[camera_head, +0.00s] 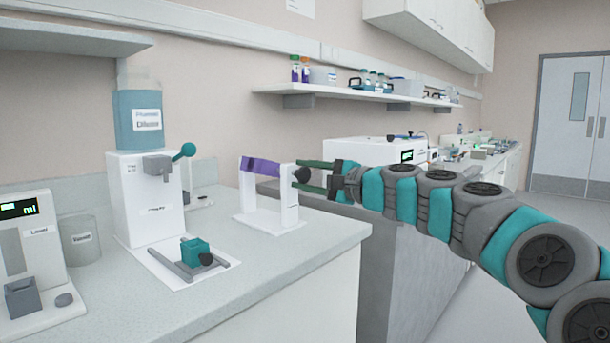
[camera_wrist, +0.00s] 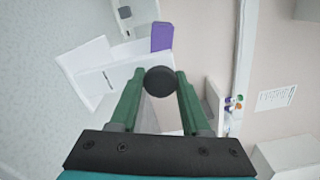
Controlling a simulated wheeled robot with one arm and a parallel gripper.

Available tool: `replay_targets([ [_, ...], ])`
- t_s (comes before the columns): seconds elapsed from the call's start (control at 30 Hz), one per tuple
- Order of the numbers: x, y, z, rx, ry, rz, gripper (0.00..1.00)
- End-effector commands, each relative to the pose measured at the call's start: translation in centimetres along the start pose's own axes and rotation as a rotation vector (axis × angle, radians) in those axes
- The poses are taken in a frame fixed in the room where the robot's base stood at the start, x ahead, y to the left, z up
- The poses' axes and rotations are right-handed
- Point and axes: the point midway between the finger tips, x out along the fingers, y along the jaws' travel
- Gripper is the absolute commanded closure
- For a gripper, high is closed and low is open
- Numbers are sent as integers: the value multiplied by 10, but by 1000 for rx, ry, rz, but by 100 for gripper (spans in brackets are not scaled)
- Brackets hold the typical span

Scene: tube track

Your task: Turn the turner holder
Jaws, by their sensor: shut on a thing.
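The turner holder (camera_head: 246,206) is a white stand with two uprights on the counter near its right edge. A purple piece (camera_head: 262,167) spans between its uprights, and a dark round knob (camera_head: 301,174) sticks out at its right side. In the wrist view the black knob (camera_wrist: 160,80) lies between the fingertips, with the purple piece (camera_wrist: 162,37) and white stand (camera_wrist: 88,68) beyond it. My gripper (camera_head: 304,175) reaches in from the right, its green fingers shut on the knob. It also shows in the wrist view (camera_wrist: 161,82).
A white dispenser (camera_head: 148,195) with a blue bottle and teal lever stands left of the holder. In front of it is a small stand with a teal block (camera_head: 195,252). A display device (camera_head: 30,255) and beaker (camera_head: 77,240) stand at far left.

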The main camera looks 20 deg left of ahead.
Motion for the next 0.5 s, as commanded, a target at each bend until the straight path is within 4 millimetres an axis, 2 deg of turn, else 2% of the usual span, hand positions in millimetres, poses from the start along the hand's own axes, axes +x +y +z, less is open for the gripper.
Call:
replay_targets([
  [0.5,0,2,-2,256,3,0,100],
])
